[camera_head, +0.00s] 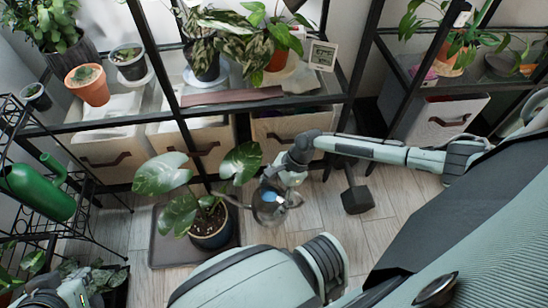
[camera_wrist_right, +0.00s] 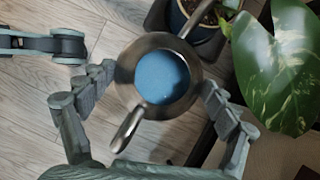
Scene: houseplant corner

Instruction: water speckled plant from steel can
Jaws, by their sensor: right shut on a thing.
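The speckled plant (camera_head: 183,212), with pale-blotched leaves, stands in a dark blue pot (camera_head: 212,238) on a dark tray (camera_head: 160,250). Its leaves also show in the right wrist view (camera_wrist_right: 275,70). My right gripper (camera_head: 283,182) is shut on the steel can (camera_head: 268,213), just right of the plant. In the right wrist view the steel can (camera_wrist_right: 127,88) sits between the fingers, with blue water (camera_wrist_right: 162,78) inside and its spout pointing towards the pot. I cannot tell whether water is flowing. My left gripper (camera_head: 50,293) is partly visible at the lower left; its fingers are unclear.
A green watering can (camera_head: 38,188) lies on a black wire stand at the left. Shelves with several potted plants and drawers (camera_head: 200,148) stand behind. A dark dumbbell-like weight (camera_head: 357,199) is on the floor right of the can. Wooden floor (camera_head: 330,222) is clear around it.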

